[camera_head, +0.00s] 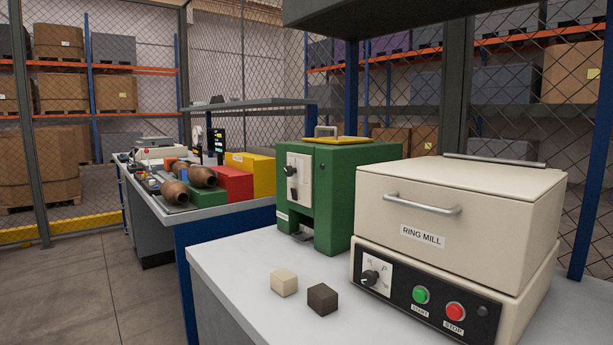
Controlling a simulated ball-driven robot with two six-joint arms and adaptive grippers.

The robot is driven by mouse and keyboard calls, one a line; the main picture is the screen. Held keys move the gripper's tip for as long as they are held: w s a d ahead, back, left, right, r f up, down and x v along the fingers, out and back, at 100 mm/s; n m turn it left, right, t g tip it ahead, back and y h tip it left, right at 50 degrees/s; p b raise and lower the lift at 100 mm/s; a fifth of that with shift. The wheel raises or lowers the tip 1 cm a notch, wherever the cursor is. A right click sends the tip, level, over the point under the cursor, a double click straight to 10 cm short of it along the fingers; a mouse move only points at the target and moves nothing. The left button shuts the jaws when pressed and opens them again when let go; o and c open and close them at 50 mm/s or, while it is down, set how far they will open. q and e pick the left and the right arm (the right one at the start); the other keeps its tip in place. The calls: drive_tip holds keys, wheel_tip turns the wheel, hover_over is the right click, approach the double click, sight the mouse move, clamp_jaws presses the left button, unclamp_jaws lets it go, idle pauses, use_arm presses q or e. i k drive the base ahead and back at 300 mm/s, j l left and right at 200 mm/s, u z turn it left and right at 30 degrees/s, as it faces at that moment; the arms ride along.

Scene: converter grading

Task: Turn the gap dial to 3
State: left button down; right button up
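A green machine (340,195) stands on the white bench, with a white plate (299,178) on its front. A small black knob (291,171) sits at the upper left of that plate, with a dark part below it; their markings are too small to read. To its right, a cream box labelled RING MILL (455,215) has another black knob (371,277) on a white scale plate, whose marks I cannot read. No label reading "gap" is legible on either. Neither of my grippers is in view.
A cream block (284,282) and a dark brown block (322,299) lie on the white bench (240,264) before the machines. Green (421,295) and red (454,312) buttons sit right of the mill's knob. A second bench (190,214) holds brown jars and coloured boxes. Open floor lies left.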

sight(289, 171)
drive_tip(key=i+j+z, duration=0.1)
drive_tip(key=j+z, duration=0.15)
drive_tip(key=i+j+z, duration=0.1)
drive_tip(key=j+z, duration=0.4)
drive_tip(key=j, duration=0.15)
drive_tip(key=i, duration=0.05)
